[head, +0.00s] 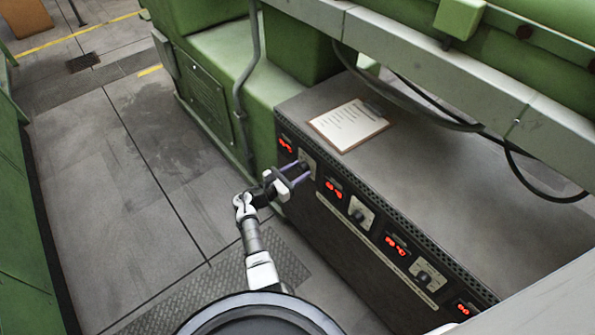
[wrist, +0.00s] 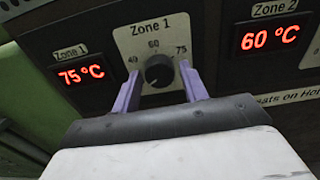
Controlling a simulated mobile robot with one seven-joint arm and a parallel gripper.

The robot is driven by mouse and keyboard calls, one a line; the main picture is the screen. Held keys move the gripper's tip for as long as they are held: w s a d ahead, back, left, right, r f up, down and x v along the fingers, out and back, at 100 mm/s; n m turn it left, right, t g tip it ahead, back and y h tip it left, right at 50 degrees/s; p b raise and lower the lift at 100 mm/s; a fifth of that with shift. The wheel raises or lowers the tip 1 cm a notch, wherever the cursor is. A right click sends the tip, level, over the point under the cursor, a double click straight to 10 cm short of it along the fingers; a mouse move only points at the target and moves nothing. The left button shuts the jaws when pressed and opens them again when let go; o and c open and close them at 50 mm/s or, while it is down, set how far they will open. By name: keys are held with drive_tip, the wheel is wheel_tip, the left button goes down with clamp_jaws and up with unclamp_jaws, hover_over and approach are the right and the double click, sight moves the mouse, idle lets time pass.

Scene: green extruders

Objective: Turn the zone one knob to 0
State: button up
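The zone one knob (wrist: 158,71) is a round black dial on a pale plate labelled Zone 1, with 60 marked at its top and 75 at its right. I cannot clearly tell where its pointer sits. The Zone 1 display (wrist: 82,74) beside it reads 75 °C in red. My gripper (wrist: 160,76) is open, with one purple finger on each side of the knob and visible gaps between. In the head view my gripper (head: 299,178) is at the front panel, partly covering the knob. Whether the fingertips reach past the knob's face is unclear.
The Zone 2 display (wrist: 270,38) reads 60 °C. Along the dark control box (head: 450,180) are another knob (head: 358,212) and a further knob (head: 425,276). A clipboard (head: 349,125) lies on top. A grey conduit (head: 247,85) stands left of the box. Floor (head: 130,215) is clear at left.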

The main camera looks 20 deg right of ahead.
drive_tip(key=shift+o, duration=0.9)
drive_tip(key=b+v, duration=0.2)
drive_tip(key=v, duration=1.1)
drive_tip(key=shift+a, duration=0.4)
drive_tip(key=shift+r, duration=0.1)
